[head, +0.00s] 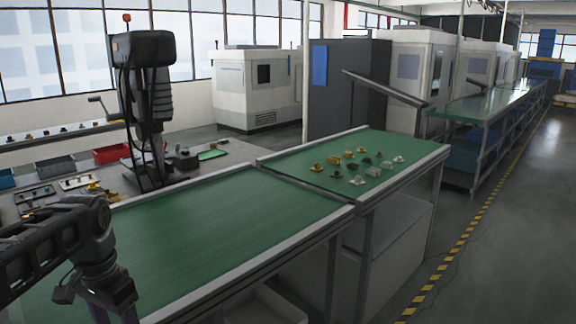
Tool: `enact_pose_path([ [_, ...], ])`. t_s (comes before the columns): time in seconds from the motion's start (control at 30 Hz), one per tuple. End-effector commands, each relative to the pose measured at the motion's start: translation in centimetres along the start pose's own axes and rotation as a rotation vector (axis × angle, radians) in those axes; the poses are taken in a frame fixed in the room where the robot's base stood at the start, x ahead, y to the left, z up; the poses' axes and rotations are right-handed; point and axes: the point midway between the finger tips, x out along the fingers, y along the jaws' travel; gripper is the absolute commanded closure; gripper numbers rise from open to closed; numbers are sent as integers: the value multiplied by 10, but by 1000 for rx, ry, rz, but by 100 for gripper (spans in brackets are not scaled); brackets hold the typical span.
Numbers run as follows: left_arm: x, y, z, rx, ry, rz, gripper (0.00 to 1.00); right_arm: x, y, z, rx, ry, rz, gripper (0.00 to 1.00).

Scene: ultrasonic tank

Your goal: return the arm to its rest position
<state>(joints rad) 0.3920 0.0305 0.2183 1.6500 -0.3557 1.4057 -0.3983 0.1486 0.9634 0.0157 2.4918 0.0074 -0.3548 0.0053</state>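My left arm comes in from the left edge of the head view, dark grey and bent downward at the wrist. My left gripper (112,312) is at the bottom left, over the near end of the green worktop (220,230). Its fingers are cut off by the lower picture edge, so I cannot see whether they are open or shut, or whether they hold anything. My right arm and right gripper are not in view.
Several small brass and grey parts (357,166) stand on the far green table section. A dark machine column (150,100) rises behind the worktop at left. Red bin (111,153) and small parts lie on the back bench. The near green surface is clear.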

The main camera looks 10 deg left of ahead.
Motion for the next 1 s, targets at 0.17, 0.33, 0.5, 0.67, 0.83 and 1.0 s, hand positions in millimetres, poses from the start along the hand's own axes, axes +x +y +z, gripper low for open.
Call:
enact_pose_path([
  [0.17,0,-7,-24,-40,101,-30,33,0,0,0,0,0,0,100],
  [0.33,5,-9,-49,-75,204,-44,33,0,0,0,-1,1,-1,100],
  [0.5,27,-6,-81,-125,322,-34,33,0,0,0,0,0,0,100],
  [0.67,78,14,-117,-185,423,22,33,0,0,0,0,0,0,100],
  [0.83,178,72,-144,-295,498,145,33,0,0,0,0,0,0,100],
  [1.0,289,156,-118,-430,475,258,33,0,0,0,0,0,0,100],
])
